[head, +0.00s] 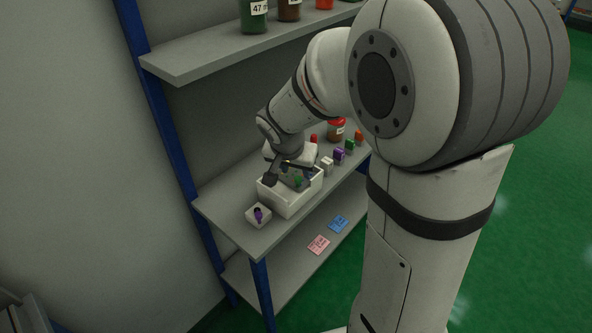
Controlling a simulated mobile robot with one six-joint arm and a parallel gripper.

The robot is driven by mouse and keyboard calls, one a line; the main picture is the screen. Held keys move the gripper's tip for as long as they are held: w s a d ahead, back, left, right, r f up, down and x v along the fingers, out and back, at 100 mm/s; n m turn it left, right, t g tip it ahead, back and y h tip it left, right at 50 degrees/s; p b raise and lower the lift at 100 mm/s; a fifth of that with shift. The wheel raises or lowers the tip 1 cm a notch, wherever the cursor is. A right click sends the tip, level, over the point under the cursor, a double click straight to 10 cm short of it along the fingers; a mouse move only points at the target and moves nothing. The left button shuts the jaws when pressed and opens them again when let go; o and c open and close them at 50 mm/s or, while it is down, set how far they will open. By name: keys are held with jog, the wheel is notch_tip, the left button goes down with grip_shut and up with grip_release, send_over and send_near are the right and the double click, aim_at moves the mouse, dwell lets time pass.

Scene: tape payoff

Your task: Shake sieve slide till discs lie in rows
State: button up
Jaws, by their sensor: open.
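My gripper (289,176) is low over a white open box (291,206) on the middle shelf, with its dark jaws apart at the box's opening. Small green and blue pieces show in or just above the box between and beside the jaws. I cannot tell whether the jaws touch anything. No sieve slide or rows of discs can be made out at this size; the arm and box walls hide much of the inside. A small white tray (250,222) with a purple and dark piece (258,214) stands in front of the box, to its left.
Small white (326,164), purple (339,155), green (349,145) and orange (359,135) blocks line the shelf (262,239) behind the box, near a red-brown jar (336,129). An upper shelf (205,61) holds jars. Blue posts (171,130) bound the rack.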

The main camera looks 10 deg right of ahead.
aim_at(298, 178)
jog(key=x, duration=0.4)
jog(key=shift+f, duration=0.1)
jog(key=shift+c, duration=0.5)
grip_shut()
